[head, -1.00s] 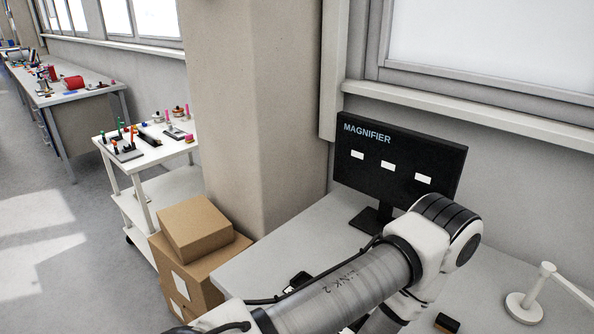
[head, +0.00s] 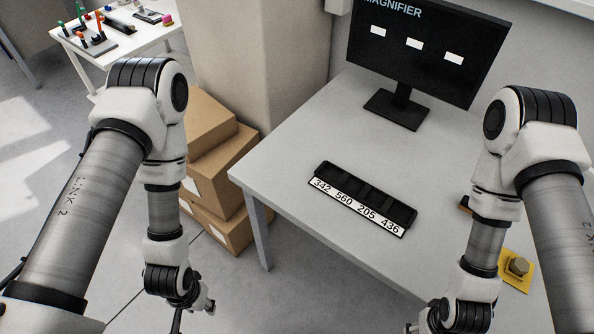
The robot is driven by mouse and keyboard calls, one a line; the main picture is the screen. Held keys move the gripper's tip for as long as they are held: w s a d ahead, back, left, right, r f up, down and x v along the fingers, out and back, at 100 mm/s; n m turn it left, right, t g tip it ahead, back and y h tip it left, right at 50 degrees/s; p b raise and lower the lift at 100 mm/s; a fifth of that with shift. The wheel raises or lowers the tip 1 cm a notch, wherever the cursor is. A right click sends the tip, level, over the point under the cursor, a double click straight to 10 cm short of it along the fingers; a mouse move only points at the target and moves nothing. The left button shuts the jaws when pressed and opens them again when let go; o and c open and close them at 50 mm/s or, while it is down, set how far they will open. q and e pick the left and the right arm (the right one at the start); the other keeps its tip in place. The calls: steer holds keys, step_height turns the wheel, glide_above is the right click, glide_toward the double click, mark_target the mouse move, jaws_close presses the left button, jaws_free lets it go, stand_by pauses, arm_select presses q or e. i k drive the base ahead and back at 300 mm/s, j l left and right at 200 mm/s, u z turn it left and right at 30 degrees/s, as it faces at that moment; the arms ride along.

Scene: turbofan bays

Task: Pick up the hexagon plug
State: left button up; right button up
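A brownish hexagonal piece, seemingly the hexagon plug (head: 518,266), sits on a yellow square plate (head: 519,284) at the right of the table, just right of my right forearm. My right gripper (head: 412,328) is at the bottom edge, left of the plug and mostly cut off. My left gripper (head: 196,308) hangs in front of the table's left side, far from the plug. Its fingers are small and partly hidden by its wrist, so its opening is unclear.
A black slotted tray (head: 366,192) labelled 342, 560, 205, 436 lies on the grey table (head: 300,140). A magnifier monitor (head: 425,45) stands behind it. Cardboard boxes (head: 225,160) are stacked left of the table. A white cart (head: 110,62) stands farther back.

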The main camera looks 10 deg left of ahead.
mark_target(518, 265)
steer(key=l+z, duration=0.1)
steer(key=z, duration=0.4)
steer(key=l+z, duration=0.1)
steer(key=z, duration=0.9)
steer(key=l+u, duration=0.1)
steer(key=l, duration=0.3)
